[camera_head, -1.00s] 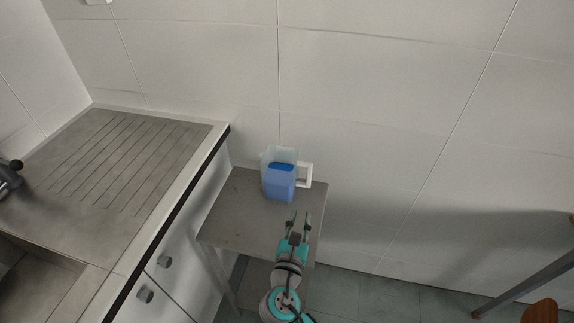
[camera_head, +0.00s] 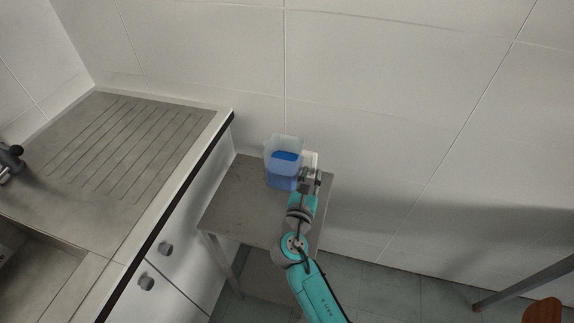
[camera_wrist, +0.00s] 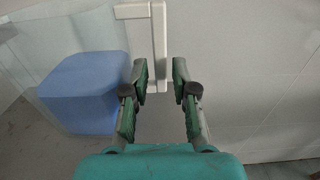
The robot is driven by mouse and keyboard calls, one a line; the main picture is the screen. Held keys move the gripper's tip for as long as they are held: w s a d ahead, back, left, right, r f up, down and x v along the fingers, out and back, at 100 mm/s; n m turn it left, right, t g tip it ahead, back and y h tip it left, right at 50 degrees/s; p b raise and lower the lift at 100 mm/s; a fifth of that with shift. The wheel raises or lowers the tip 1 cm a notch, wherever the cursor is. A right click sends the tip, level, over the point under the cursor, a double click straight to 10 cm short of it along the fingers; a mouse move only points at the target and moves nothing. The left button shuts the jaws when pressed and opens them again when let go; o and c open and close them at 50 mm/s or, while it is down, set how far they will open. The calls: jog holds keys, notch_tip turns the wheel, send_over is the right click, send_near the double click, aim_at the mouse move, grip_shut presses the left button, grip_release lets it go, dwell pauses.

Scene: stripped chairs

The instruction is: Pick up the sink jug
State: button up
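The jug (camera_head: 284,172) is clear with blue contents and a white handle, and it stands upright on a small grey table (camera_head: 240,208) against the wall. In the wrist view the jug's blue part (camera_wrist: 84,92) is at the left, and its white handle (camera_wrist: 159,40) comes down between my fingertips. My gripper (camera_head: 311,176) is at the handle side of the jug. In the wrist view my gripper (camera_wrist: 160,78) is open, with one finger on each side of the handle's lower end and a visible gap on the right.
A sink counter with a ribbed drainboard (camera_head: 130,145) stands at the left, its edge higher than the small table. The tiled wall (camera_head: 400,100) is close behind the jug. A chair part (camera_head: 541,311) is at the lower right.

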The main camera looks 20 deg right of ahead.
aim_at(313, 169)
jog(key=x, duration=0.3)
jog(key=shift+w+d, duration=0.1)
grip_shut()
jog(key=shift+r, duration=0.1)
jog(key=shift+r, duration=0.15)
jog(key=shift+r, duration=4.8)
jog(key=shift+c, duration=1.5)
grip_release()
grip_shut()
